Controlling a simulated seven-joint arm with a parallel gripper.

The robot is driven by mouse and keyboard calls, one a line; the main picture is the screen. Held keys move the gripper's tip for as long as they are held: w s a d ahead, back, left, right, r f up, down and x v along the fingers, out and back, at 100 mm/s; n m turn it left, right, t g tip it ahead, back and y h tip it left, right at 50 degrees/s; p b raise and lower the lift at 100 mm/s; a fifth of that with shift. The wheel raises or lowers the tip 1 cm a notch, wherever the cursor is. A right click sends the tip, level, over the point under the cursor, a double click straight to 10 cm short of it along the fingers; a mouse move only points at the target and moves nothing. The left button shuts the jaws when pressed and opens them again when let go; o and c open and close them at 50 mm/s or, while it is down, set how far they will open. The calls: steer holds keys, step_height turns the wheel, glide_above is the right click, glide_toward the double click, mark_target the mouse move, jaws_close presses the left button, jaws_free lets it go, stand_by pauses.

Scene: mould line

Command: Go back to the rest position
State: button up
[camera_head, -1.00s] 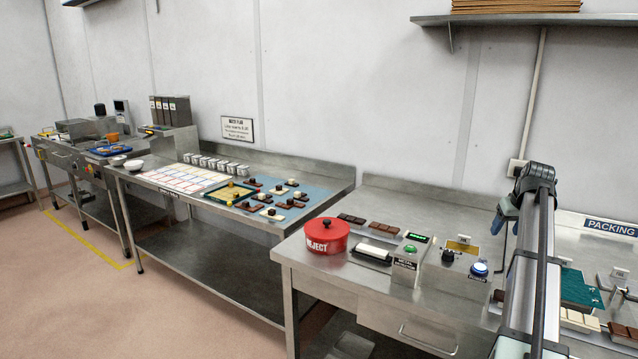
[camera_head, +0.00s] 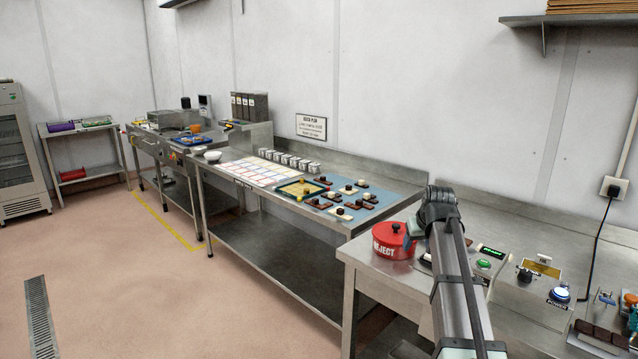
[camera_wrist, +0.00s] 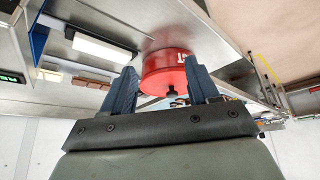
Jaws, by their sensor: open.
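My gripper (camera_wrist: 162,92) shows in the wrist view with its two dark blue fingers spread apart and nothing between them. The red reject pot (camera_wrist: 168,72) appears beyond the fingers in that view, which looks upside down. In the head view my arm reaches up from the bottom, and its upper part stands just right of the red reject pot (camera_head: 393,241) in the picture. The fingers are hidden behind the arm there. I cannot tell the exact gap between gripper and pot.
The right-hand bench holds a power button (camera_head: 559,295), a black knob (camera_head: 525,275) and dark chocolate bars (camera_head: 603,336). The floor (camera_head: 130,290) at left is clear.

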steer(key=s+a+f+g, duration=0.2)
steer(key=s+a+f, duration=0.1)
steer(key=a+f, duration=0.8)
steer(key=s+f+g, duration=0.1)
steer(key=s+f, duration=0.4)
steer(key=f, duration=0.5)
steer(key=s+f+g, duration=0.2)
steer(key=s+f, duration=0.3)
steer(key=f, duration=0.5)
steer(key=s+f+g, duration=0.1)
steer(key=s+f, duration=0.5)
steer(key=f, duration=0.4)
steer(key=s+f+g, duration=0.2)
steer(key=s+f, duration=0.4)
steer(key=s, duration=0.6)
steer(key=s+f+g, duration=0.2)
steer(key=s+f, duration=0.5)
steer(key=s, duration=0.6)
steer(key=s+f+g, duration=0.2)
steer(key=s+f, duration=0.5)
steer(key=s, duration=0.6)
steer(key=shift+a+f+m+g, duration=0.25)
steer(key=shift+a+m+g, duration=0.05)
steer(key=shift+a, duration=0.05)
steer(key=shift+o, duration=0.5)
